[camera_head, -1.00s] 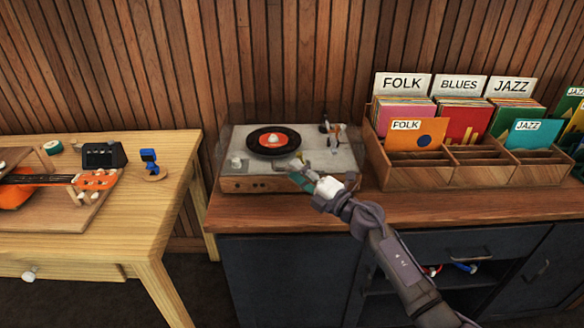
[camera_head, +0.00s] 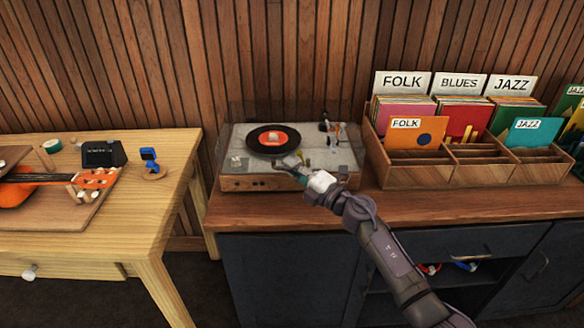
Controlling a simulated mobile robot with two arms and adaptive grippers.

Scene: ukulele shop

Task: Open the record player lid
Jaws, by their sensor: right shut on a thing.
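The record player (camera_head: 246,183) stands on the wooden top of the dark cabinet, with a black record with an orange label (camera_head: 274,139) on its deck. Its clear lid is very faint. Thin pale outlines show around and above the deck, and I cannot tell the lid's exact angle. My right gripper (camera_head: 287,163) is at the player's front edge, just in front of the record. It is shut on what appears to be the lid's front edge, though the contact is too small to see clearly. My left gripper is not in view.
A wooden record crate (camera_head: 430,178) with sleeves stands close on the right of the player. A light wooden table (camera_head: 110,230) with a ukulele (camera_head: 40,180) and small items is on the left. A slatted wall (camera_head: 290,60) is behind. The cabinet top (camera_head: 450,205) is clear in front.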

